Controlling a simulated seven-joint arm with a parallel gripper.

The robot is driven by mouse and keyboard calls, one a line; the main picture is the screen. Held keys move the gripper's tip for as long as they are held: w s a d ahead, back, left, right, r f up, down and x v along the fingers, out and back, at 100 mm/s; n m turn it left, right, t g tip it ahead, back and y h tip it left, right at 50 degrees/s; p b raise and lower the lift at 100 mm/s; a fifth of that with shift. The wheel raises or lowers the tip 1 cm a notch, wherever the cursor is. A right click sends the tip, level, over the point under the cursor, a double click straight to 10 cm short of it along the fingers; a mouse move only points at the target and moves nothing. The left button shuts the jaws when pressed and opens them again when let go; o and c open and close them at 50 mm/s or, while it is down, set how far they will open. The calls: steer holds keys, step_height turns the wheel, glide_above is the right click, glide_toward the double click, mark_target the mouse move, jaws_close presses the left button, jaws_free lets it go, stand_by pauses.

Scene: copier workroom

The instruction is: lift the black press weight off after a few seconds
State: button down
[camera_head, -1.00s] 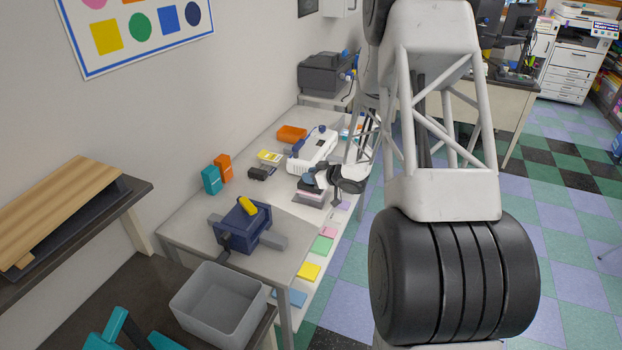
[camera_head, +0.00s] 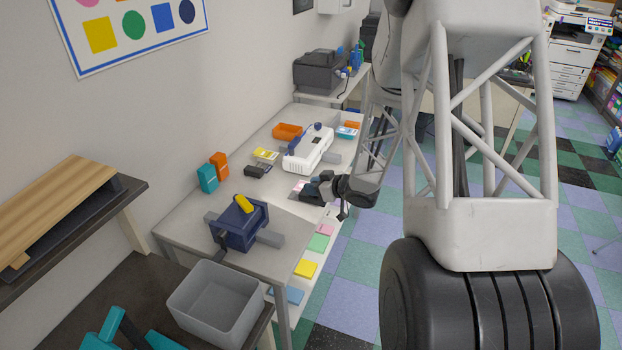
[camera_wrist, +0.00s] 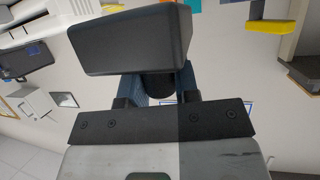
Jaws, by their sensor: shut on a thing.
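The black press weight (camera_wrist: 135,38) is a dark block that fills the top middle of the wrist view. My gripper (camera_wrist: 158,82) is shut on it, with dark blue fingers on either side of a black round part under the block. In the head view my gripper (camera_head: 326,188) is over the right edge of the table, and the dark weight (camera_head: 311,196) shows just left of it. A small pink item (camera_head: 298,185) shows beside the weight; the rest of what lies under there is hidden. I cannot tell the exact gap between weight and table.
A white machine (camera_head: 308,150) stands behind my gripper on the table (camera_head: 185,225). A blue punch (camera_head: 240,225) with a yellow handle stands in front. An orange tray (camera_head: 287,131), teal and orange boxes (camera_head: 207,178) and a grey bin (camera_head: 215,300) are around. Coloured paper pads lie along a lower ledge.

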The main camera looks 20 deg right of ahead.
steer(key=shift+s+a+r, duration=0.15)
steer(key=shift+s+a, duration=0.1)
steer(key=shift+s, duration=0.75)
steer(key=shift+s+a+r, duration=0.1)
steer(key=shift+s+a, duration=0.1)
steer(key=shift+s, duration=0.8)
